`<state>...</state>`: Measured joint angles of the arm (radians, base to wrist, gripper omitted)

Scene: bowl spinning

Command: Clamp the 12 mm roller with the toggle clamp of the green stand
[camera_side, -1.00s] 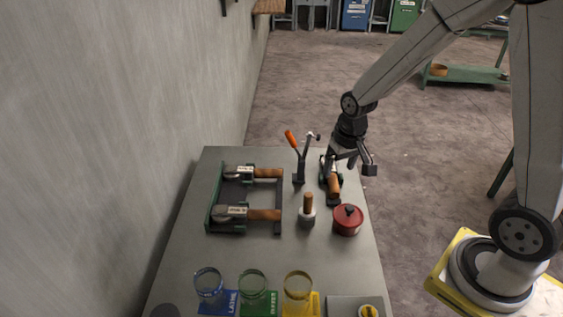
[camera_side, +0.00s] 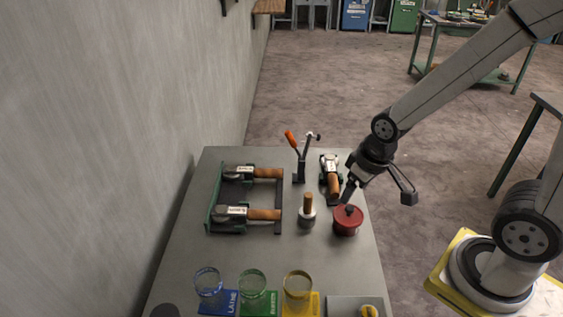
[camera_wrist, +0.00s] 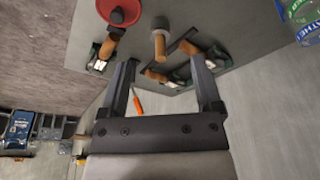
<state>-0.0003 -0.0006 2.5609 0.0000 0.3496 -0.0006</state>
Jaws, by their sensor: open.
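The toggle clamp stands upright at the back middle of the table, with an orange handle (camera_side: 291,139) tilted up to the left over a dark post (camera_side: 300,172). Its orange handle (camera_wrist: 138,105) shows between my fingers in the wrist view. A wooden-handled roller tool (camera_side: 331,175) lies right of it. Two similar tools (camera_side: 264,214) lie on a green-edged rack (camera_side: 213,202) at left. Their size labels are too small to read, so I cannot tell which is 12 mm. My gripper (camera_side: 377,198) is open and empty at the table's right edge, by the red pot.
A red lidded pot (camera_side: 347,221) stands at the right edge. An upright wooden-handled piece (camera_side: 308,208) stands left of it. Several glasses (camera_side: 253,284) on coloured mats line the front, beside a grey tray (camera_side: 340,306). A wall bounds the left. The table's middle front is clear.

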